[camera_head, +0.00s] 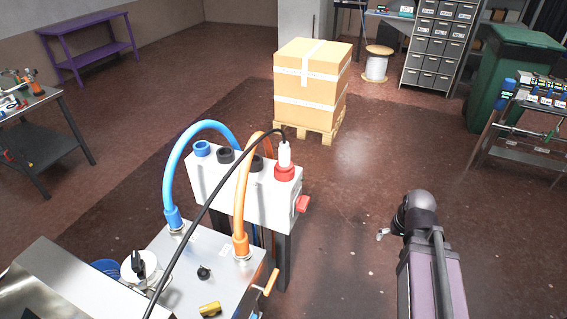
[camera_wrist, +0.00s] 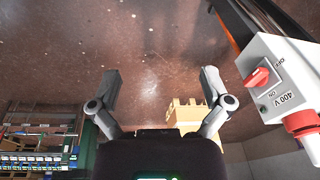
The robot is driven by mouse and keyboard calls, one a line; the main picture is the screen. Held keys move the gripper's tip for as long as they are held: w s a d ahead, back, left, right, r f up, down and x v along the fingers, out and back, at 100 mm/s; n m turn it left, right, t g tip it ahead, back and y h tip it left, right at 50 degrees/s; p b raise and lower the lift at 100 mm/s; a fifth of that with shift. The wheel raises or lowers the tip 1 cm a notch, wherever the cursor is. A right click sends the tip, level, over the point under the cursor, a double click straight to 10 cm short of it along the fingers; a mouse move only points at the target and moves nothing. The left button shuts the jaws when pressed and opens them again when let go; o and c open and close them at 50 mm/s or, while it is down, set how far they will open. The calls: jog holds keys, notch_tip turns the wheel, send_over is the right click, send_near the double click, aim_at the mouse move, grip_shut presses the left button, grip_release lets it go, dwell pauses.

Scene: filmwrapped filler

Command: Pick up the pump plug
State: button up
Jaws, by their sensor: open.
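The pump plug (camera_head: 284,155) is white with a black cable at its top. It stands upright in a red socket (camera_head: 285,173) on top of a white power box (camera_head: 240,190). In the wrist view, which appears inverted, part of the plug (camera_wrist: 314,149) shows at the right edge, beside the box (camera_wrist: 280,72) marked 400 V. My gripper (camera_wrist: 160,82) is open, with nothing between its fingers, and points at the floor and carton area. In the head view my arm is right of the box, apart from the plug; a fingertip (camera_head: 383,235) shows.
Blue (camera_head: 200,126) and orange (camera_head: 243,190) hoses arch beside the box, and the black cable crosses in front. A red switch (camera_head: 303,204) sticks out from the box's right side. A carton (camera_head: 312,80) on a pallet stands behind. Floor between box and arm is clear.

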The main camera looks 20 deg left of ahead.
jog(key=w+a+r+n+t+y, duration=0.2)
jog(key=w+a+r+t, duration=0.1)
jog(key=a, duration=0.7)
jog(key=w+a+r+n+t+y, duration=0.2)
jog(key=w+a+r+t+y, duration=0.1)
jog(key=a, duration=0.8)
jog(key=w+a+r+n+t+y+b, duration=0.1)
jog(key=w+a+r+n+t+y, duration=0.1)
jog(key=a, duration=0.8)
notch_tip(320, 180, up, 3)
jog(key=shift+w+a+f+n+t+y, duration=0.15)
jog(key=shift+w+a+n+t+y, duration=0.2)
jog(key=shift+w+y, duration=0.2)
